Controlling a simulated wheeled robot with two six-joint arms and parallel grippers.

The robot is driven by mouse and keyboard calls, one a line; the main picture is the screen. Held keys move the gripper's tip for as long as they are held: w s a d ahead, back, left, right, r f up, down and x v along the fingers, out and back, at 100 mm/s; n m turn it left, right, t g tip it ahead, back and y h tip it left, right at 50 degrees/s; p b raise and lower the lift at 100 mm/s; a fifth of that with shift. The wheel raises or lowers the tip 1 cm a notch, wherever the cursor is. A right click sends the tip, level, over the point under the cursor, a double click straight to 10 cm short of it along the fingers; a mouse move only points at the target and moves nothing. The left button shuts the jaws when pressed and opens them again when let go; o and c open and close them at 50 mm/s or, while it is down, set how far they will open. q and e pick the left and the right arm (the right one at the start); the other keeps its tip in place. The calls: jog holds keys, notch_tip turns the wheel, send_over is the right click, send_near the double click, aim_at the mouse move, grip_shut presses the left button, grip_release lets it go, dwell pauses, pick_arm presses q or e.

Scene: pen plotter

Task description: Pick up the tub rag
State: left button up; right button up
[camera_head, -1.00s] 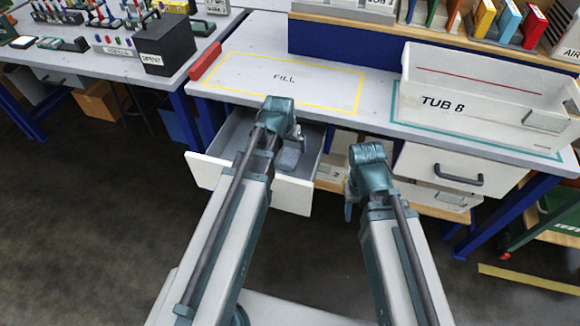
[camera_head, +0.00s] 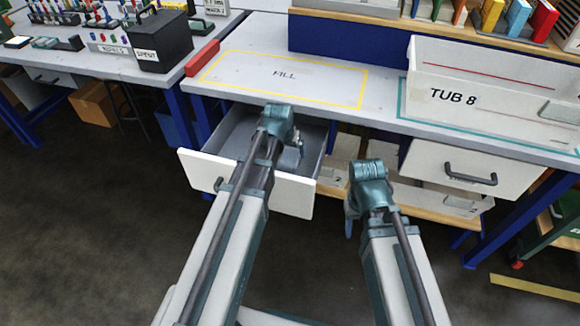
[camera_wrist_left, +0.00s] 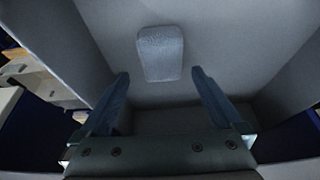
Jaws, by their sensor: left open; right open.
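The rag is a folded, pale grey-blue cloth (camera_wrist_left: 160,53) lying flat on the floor of the open drawer (camera_head: 227,136) in the left wrist view. In the head view I cannot clearly make it out behind my left arm. My left gripper (camera_wrist_left: 160,80) is open and empty, its fingers on either side of the view just short of the cloth and apart from it. In the head view my left gripper (camera_head: 297,143) hangs over the drawer. My right gripper (camera_head: 349,220) points down in front of the bench, right of the drawer; its fingers are mostly hidden.
A white bin marked TUB 8 (camera_head: 454,97) stands on the bench (camera_head: 390,130) at the right. The yellow-outlined FILL area (camera_head: 285,76) is empty. A closed drawer (camera_head: 430,167) is below the tub. The drawer walls stand close around my left gripper.

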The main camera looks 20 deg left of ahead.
aim_at(290, 156)
pick_arm(q)
jog(key=shift+w+f, duration=0.15)
jog(key=shift+f, duration=0.2)
pick_arm(e)
jog(key=shift+f, duration=0.4)
pick_arm(q)
jog(key=b+x, duration=0.5)
jog(key=shift+a+f, duration=0.15)
jog(key=shift+f, duration=0.05)
jog(key=shift+r, duration=0.1)
pick_arm(e)
notch_tip(290, 156, down, 5)
jog(key=shift+r, duration=0.15)
jog(key=shift+f, duration=0.25)
pick_arm(q)
jog(key=c, duration=1.2)
